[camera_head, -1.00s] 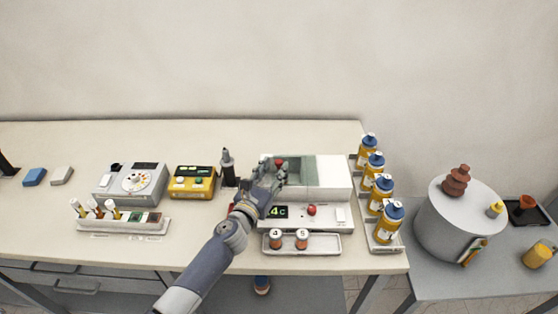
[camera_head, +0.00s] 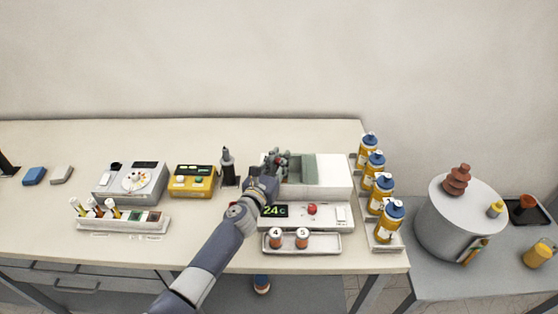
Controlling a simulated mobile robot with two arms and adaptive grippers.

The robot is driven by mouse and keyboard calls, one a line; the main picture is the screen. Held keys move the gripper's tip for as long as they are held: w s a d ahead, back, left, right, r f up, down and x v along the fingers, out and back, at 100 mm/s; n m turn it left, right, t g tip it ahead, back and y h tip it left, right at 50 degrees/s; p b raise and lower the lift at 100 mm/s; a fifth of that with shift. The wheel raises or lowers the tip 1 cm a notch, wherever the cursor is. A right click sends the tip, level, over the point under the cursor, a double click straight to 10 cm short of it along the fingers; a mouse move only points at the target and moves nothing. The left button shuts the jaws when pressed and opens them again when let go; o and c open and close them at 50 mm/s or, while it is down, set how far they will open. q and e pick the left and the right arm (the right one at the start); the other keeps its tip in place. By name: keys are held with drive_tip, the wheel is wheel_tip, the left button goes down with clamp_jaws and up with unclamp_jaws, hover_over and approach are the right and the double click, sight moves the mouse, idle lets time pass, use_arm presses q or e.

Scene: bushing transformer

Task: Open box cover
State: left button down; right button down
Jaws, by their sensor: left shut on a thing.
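The box is a white bench device (camera_head: 334,207) with a display reading 24 c and a red button on its front. Its cover (camera_head: 302,170) is greenish grey and sits on the top left part, beside a white block. My left gripper (camera_head: 277,160) is at the left end of the cover and shut on it, though the fingers hide the contact. The gap left of the cover is mostly hidden by my gripper. My right gripper is not in view.
Several blue-capped bottles (camera_head: 383,192) stand along the right table edge. A tray (camera_head: 273,250) with two small jars lies in front of the device. A dark pen-like tool (camera_head: 228,164) and a yellow meter (camera_head: 193,181) stand to the left.

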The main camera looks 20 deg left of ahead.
sight(307, 168)
use_arm(q)
drive_tip(key=shift+f, duration=0.15)
drive_tip(key=d, duration=0.3)
drive_tip(key=w+d, duration=0.1)
drive_tip(key=d, duration=0.1)
drive_tip(key=w+d+b, duration=0.1)
drive_tip(key=d, duration=0.2)
drive_tip(key=shift+w+d+f, duration=0.2)
drive_tip(key=shift+d, duration=0.1)
drive_tip(key=shift+a, duration=0.1)
drive_tip(key=shift+s, duration=0.1)
drive_tip(key=c, duration=1.5)
unclamp_jaws()
drive_tip(key=shift+o, duration=0.2)
drive_tip(key=shift+s+r, duration=0.15)
drive_tip(key=shift+a, duration=0.1)
